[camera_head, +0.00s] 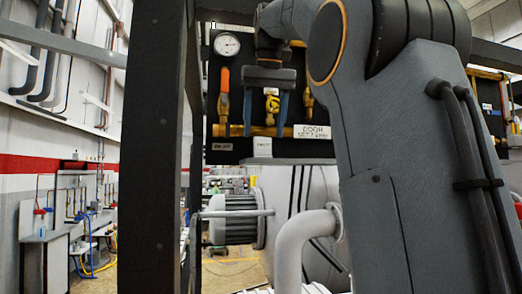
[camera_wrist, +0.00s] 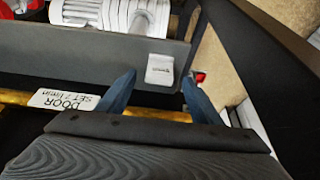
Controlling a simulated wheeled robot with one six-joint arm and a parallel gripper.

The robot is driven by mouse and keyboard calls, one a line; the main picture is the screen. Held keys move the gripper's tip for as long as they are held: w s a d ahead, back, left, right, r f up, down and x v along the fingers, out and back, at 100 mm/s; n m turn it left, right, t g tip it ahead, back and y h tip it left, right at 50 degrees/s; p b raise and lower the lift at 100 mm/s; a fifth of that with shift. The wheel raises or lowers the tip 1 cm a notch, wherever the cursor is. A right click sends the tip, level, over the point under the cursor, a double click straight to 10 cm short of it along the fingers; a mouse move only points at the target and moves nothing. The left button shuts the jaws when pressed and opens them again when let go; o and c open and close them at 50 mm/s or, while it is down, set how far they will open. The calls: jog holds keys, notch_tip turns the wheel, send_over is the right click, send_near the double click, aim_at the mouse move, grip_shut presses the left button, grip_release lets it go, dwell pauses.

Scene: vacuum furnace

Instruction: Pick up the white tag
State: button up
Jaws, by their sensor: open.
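A small white tag (camera_head: 262,146) sits at the lower edge of the dark gauge panel, below the brass pipe. In the wrist view the white tag (camera_wrist: 160,69) lies against a grey bar, between and just beyond my fingertips. My gripper (camera_head: 267,122) points down in front of the panel, its two blue fingers apart with nothing between them. In the wrist view my gripper (camera_wrist: 159,78) also shows open, with the tag apart from the fingers. A larger white label reading DOOR (camera_head: 312,132) is on the brass pipe to the right.
A pressure gauge (camera_head: 228,45) and an orange-handled valve (camera_head: 223,85) are on the panel to the left of my gripper. The brass pipe (camera_wrist: 15,97) runs close to the fingers. A dark upright post (camera_head: 152,150) stands at left. A grey bent pipe (camera_head: 295,245) is below.

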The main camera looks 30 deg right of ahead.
aim_at(262, 142)
jog(key=shift+p+x, duration=0.7)
jog(key=shift+x, duration=1.75)
jog(key=shift+w+d, duration=0.1)
jog(key=c, duration=1.1)
jog(key=shift+r, duration=0.15)
